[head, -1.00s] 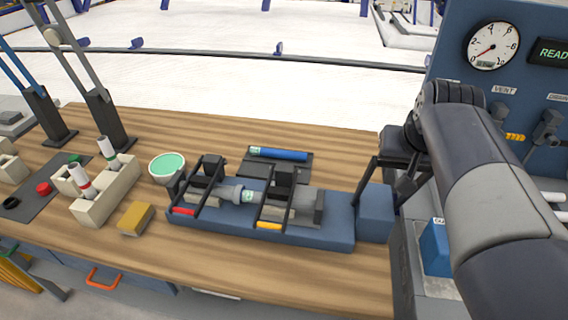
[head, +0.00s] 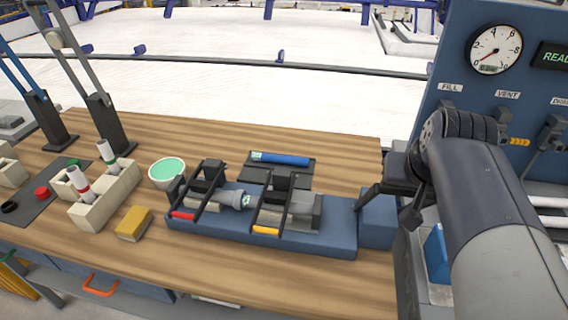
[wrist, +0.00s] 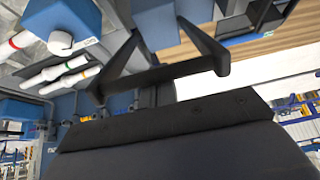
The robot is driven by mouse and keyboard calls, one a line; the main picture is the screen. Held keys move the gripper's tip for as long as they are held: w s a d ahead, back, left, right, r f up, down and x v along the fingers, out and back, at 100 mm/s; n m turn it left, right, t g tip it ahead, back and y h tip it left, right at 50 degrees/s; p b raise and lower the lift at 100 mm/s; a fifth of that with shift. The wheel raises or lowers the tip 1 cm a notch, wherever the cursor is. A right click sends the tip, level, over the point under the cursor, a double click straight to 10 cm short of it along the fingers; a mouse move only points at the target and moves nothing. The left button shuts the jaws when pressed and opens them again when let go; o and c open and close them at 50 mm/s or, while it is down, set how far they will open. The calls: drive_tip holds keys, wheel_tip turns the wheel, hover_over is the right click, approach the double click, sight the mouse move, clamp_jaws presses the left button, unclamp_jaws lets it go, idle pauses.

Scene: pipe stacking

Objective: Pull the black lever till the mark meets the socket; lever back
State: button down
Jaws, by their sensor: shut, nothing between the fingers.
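A blue jig (head: 335,233) lies on the bench with two black clamp frames, one with a red grip (head: 183,215) and one with a yellow grip (head: 266,230). Between them a grey socket collar (head: 237,200) meets a pipe with a pale green and white mark (head: 246,202). The mark is close against the collar; I cannot tell whether they touch exactly. My gripper (wrist: 160,28) hangs empty above the jig's right end in the head view. Its fingers are dark. I cannot pick out the black lever clearly; my gripper and arm cover that area.
A blue pipe (head: 285,159) lies on a dark tray behind the jig. A green-filled bowl (head: 168,171), a yellow block (head: 134,223) and a beige rack (head: 105,205) stand left. A panel with a gauge (head: 494,47) and valve handles rises at right.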

drive_tip(key=shift+s+a+f+b, duration=0.2)
drive_tip(key=shift+s+f+b, duration=0.3)
drive_tip(key=shift+s, duration=0.2)
drive_tip(key=shift+s+a+f+b, duration=0.25)
drive_tip(key=shift+s+f+b, duration=0.35)
drive_tip(key=shift+s+f, duration=0.2)
drive_tip(key=shift+s+a+f+b, duration=0.2)
drive_tip(key=shift+s+f+b, duration=0.35)
drive_tip(key=shift+s+f, duration=0.15)
idle(2.4)
drive_tip(key=shift+r, duration=0.15)
drive_tip(key=shift+w+d+r+p, duration=0.15)
drive_tip(key=shift+w+r+p, duration=0.35)
drive_tip(key=shift+p, duration=0.05)
drive_tip(key=w+d+r+p+v, duration=0.1)
drive_tip(key=p+v, duration=0.5)
drive_tip(key=v, duration=0.2)
drive_tip(key=shift+w+a, duration=0.15)
drive_tip(key=shift+a, duration=0.2)
drive_tip(key=shift+f, duration=0.15)
